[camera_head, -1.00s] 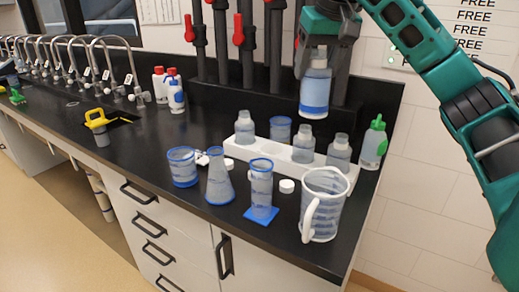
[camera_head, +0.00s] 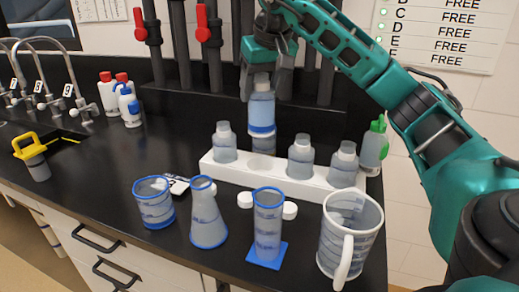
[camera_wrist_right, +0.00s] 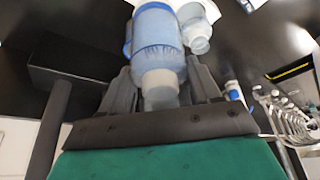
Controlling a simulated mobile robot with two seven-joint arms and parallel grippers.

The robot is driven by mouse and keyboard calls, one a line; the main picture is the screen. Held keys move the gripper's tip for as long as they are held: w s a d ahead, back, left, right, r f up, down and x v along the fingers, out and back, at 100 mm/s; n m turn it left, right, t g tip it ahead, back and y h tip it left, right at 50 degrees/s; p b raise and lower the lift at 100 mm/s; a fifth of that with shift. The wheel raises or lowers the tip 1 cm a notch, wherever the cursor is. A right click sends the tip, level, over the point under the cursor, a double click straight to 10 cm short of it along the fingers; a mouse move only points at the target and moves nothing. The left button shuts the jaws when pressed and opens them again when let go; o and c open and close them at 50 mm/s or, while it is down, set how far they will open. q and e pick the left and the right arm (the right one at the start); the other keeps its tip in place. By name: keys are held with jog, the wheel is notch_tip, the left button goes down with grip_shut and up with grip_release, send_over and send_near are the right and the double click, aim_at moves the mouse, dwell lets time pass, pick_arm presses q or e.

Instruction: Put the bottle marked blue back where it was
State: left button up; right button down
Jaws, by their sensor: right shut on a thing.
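The bottle marked blue (camera_head: 262,112) is clear with a blue band. My right gripper (camera_head: 267,78) is shut on its neck and holds it upright, over the white rack (camera_head: 315,187) in the head view. Three capless bottles stand in the rack: one at the left (camera_head: 223,145), one in the middle (camera_head: 300,158) and one at the right (camera_head: 343,165). The gap between the left and middle ones is below the held bottle. In the right wrist view the held bottle (camera_wrist_right: 156,45) is between the fingers (camera_wrist_right: 160,92), with another bottle (camera_wrist_right: 196,35) beyond. My left gripper is not in view.
In front stand a beaker (camera_head: 154,207), a flask (camera_head: 207,220), a cylinder (camera_head: 268,225) and a jug (camera_head: 347,240). Dark posts rise behind.

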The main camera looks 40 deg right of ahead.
aim_at(267, 112)
notch_tip(267, 112, down, 12)
jog(key=b, duration=0.2)
jog(key=shift+w+f, duration=0.1)
jog(key=shift+f, duration=0.05)
jog(key=shift+f, duration=0.15)
jog(key=shift+c, duration=1.1)
grip_release()
jog(key=p+v, duration=0.1)
jog(key=v, duration=1)
jog(key=shift+w+p, duration=0.1)
jog(key=shift+p, duration=0.25)
jog(key=shift+v, duration=0.75)
